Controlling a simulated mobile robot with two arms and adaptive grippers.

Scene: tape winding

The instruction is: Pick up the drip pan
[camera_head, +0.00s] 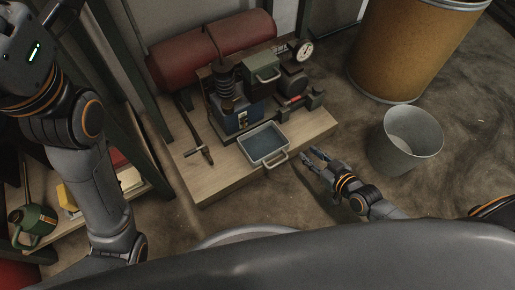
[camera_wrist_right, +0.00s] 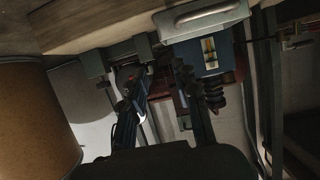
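The drip pan (camera_head: 263,143) is a shallow blue-grey tray with a metal handle on its near side. It sits at the front edge of the wooden platform, in front of the machine, and looks empty. In the right wrist view the pan (camera_wrist_right: 203,20) shows at the top, its handle facing the camera. My right gripper (camera_head: 310,157) is to the right of the pan in the head view, apart from it. Its two fingers (camera_wrist_right: 158,82) are spread with nothing between them. My left arm stands at the left; its gripper is out of view.
The compressor-like machine (camera_head: 229,108) with a red tank (camera_head: 185,61) stands behind the pan on the wooden platform (camera_head: 212,187). A grey bucket (camera_head: 404,142) and a large brown drum (camera_head: 405,50) stand at the right. A green can (camera_head: 36,222) is on the left shelf.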

